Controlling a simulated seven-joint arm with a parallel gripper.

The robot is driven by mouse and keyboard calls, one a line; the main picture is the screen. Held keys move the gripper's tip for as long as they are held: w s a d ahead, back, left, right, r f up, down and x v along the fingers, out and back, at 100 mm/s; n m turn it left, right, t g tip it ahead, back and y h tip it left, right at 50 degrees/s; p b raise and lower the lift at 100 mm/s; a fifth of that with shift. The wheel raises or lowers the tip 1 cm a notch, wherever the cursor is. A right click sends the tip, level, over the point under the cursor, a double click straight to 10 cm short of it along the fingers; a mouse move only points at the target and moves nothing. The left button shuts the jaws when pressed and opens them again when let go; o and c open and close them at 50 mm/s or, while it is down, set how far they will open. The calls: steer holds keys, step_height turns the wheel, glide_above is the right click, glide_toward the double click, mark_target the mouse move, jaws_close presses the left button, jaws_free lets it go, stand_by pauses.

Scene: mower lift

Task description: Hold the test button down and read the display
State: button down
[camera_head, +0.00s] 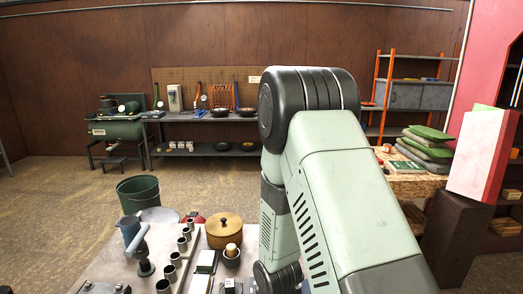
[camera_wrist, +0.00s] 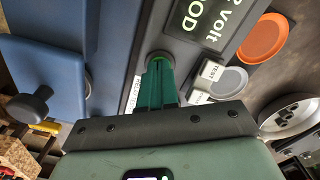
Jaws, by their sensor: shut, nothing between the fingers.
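In the wrist view my gripper (camera_wrist: 158,60) is shut and empty, its green fingers together. Their tips meet a small round, grey-rimmed green part on the dark panel, probably a button; I cannot tell how far it is pressed. The lit display (camera_wrist: 208,25) above shows pale green letters, cut off by the frame edge: part of "Volt" and "OOD". In the head view my arm hides the gripper, and I see neither button nor display.
In the wrist view an orange disc (camera_wrist: 262,38) and a round white-rimmed part (camera_wrist: 290,117) lie at right; a blue panel with a dark knob (camera_wrist: 32,105) is at left.

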stand_by(0.3)
steer(key=shift+r, duration=2.25)
